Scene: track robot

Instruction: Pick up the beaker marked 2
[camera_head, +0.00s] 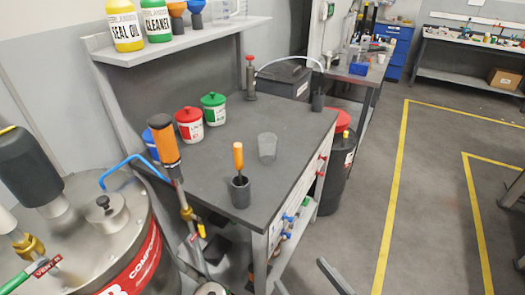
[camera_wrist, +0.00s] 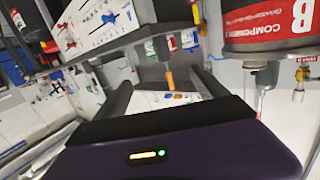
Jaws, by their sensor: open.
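A clear grey beaker (camera_head: 267,147) stands upright on the dark workbench (camera_head: 300,125), right of a dark cup (camera_head: 240,192) with an orange-handled tool in it. No number is readable on this beaker. Clear vessels (camera_head: 230,9) also stand on the upper shelf, partly cut off by the picture edge. My gripper (camera_wrist: 165,82) shows in the wrist view with its two dark fingers apart and nothing clearly between them. The beaker cannot be made out in the wrist view.
Red (camera_head: 189,124) and green (camera_head: 214,108) lidded tubs stand behind the beaker. A large metal drum (camera_head: 110,235) and an orange-topped upright tool (camera_head: 163,140) stand at the left. A dark bin (camera_head: 340,160) stands past the bench's right end. The floor (camera_head: 430,180) at right is mostly clear.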

